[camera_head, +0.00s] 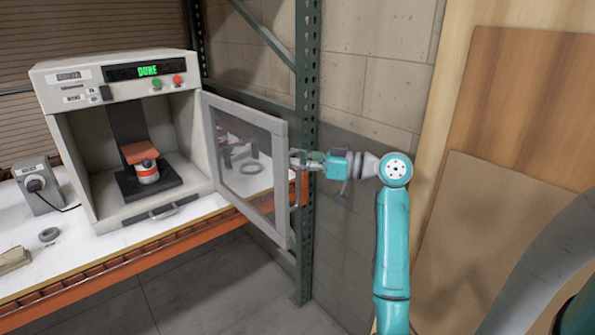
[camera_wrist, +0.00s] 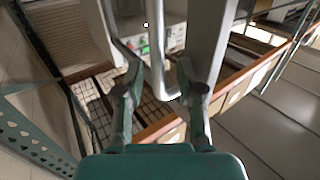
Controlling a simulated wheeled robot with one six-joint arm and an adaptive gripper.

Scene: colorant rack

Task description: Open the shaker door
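The shaker (camera_head: 122,120) is a beige cabinet on the bench, its front opening uncovered. Its door (camera_head: 252,165), a grey frame with a clear pane, is swung wide out to the right. Inside, a can with an orange-red top (camera_head: 144,165) sits on a black base. My gripper (camera_head: 298,160) is at the door's outer side, near its free edge. In the wrist view, the fingers of my gripper (camera_wrist: 158,62) are apart, with the grey door handle (camera_wrist: 156,70) between them. A gap shows beside the handle; any contact at one finger is unclear.
A green perforated rack post (camera_head: 306,100) stands close behind the door and my gripper. A grey box with a plugged cord (camera_head: 38,188) and a dark ring (camera_head: 49,235) are on the bench left of the shaker. The floor in front is clear.

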